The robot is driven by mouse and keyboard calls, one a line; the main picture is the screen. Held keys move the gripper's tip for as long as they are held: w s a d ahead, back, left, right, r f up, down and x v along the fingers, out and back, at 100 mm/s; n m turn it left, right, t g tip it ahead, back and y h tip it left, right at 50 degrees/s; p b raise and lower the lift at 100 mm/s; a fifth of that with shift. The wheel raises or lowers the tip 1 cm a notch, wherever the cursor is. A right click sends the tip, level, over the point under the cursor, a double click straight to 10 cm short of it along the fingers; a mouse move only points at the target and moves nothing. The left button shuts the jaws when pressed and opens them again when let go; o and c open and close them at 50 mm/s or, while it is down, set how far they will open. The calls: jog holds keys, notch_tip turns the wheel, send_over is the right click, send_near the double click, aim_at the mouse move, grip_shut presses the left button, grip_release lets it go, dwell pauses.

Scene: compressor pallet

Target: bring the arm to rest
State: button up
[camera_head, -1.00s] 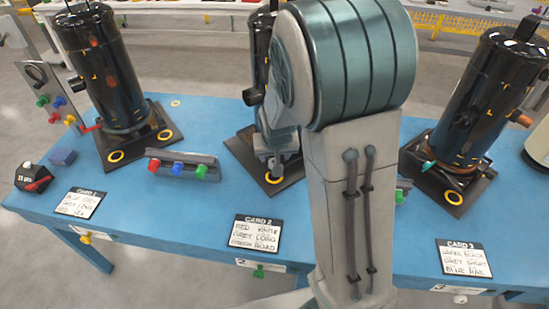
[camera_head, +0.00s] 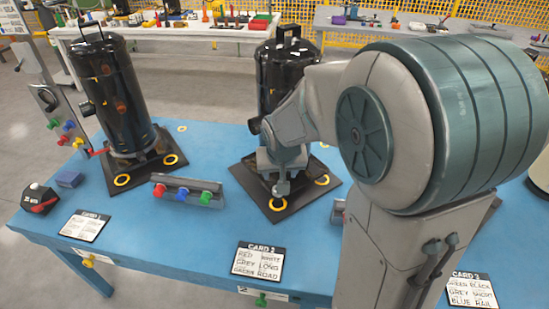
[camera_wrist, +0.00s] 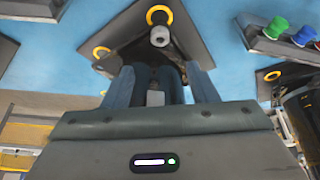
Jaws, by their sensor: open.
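My gripper (camera_head: 282,168) is in front of the middle black compressor (camera_head: 283,75), over the front of its dark base plate (camera_head: 275,208). In the wrist view my gripper (camera_wrist: 162,82) has its two fingers apart, with nothing seen held between them. A small grey cylindrical fitting (camera_wrist: 160,36) shows on the plate beyond the fingers, next to a yellow ring. I cannot tell whether the fingers touch anything. My arm's large teal joint hides the right side of the table in the head view.
A white table (camera_head: 170,30) stands behind. The floor between is clear.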

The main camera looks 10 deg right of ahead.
jog(key=s+r+g+p, duration=0.1)
jog(key=s+r, duration=0.3)
jog(key=s, duration=0.5)
jog(key=s+d+r+n+p, duration=0.1)
jog(key=s+r+p, duration=0.1)
jog(key=s+r, duration=0.3)
jog(key=s, duration=0.4)
jog(key=shift+r+g+y, duration=0.15)
jog(key=shift+g+y, duration=0.25)
